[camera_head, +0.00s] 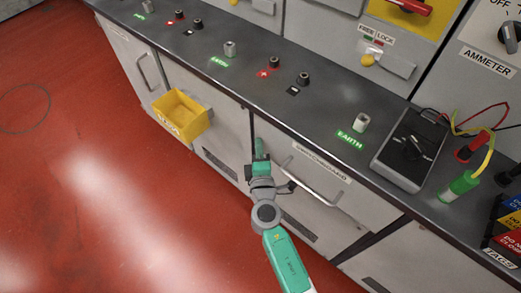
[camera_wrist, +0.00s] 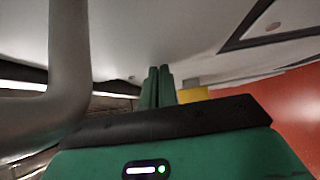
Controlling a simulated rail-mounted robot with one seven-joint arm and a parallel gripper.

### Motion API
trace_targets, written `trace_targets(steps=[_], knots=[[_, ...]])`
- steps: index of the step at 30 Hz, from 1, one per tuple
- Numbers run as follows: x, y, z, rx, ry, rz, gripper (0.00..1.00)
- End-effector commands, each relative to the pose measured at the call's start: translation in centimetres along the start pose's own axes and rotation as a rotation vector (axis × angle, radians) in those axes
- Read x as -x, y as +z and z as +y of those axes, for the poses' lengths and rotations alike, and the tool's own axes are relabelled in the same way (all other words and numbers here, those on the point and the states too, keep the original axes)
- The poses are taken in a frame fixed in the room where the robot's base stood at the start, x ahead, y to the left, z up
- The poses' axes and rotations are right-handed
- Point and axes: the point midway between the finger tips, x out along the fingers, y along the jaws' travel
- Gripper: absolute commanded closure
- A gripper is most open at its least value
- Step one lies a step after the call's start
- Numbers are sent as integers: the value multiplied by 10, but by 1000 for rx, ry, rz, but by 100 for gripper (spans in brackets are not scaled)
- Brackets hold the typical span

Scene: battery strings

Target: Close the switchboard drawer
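The switchboard drawer (camera_head: 290,163) is the pale grey front under the counter in the head view, with a label along its top and a curved metal handle (camera_head: 318,188). A dark gap shows along its right side; I cannot tell how far out it stands. My gripper (camera_head: 259,145) is at the drawer's left end, left of the handle. In the wrist view my gripper's green fingers (camera_wrist: 157,86) are together with nothing seen between them, pointing toward a pale surface. The thick grey bar of the handle (camera_wrist: 68,65) is on the left there, apart from the fingers.
A yellow bin (camera_head: 181,115) hangs on the neighbouring front to the left. The dark counter (camera_head: 235,70) above carries several terminals and a black meter box (camera_head: 410,150). The red floor (camera_head: 90,190) in front is clear.

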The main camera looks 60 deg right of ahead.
Motion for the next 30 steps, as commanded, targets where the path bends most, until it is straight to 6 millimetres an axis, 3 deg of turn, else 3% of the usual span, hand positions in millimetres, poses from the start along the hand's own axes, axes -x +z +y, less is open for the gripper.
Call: trace_targets(steps=[13, 17, 21, 30], knots=[[-2, 3, 0, -1, -1, -6, 100], [7, -6, -1, -1, -2, -3, 100], [33, -31, -3, -2, -3, 3, 100], [110, -30, 0, -1, -4, 1, 100]])
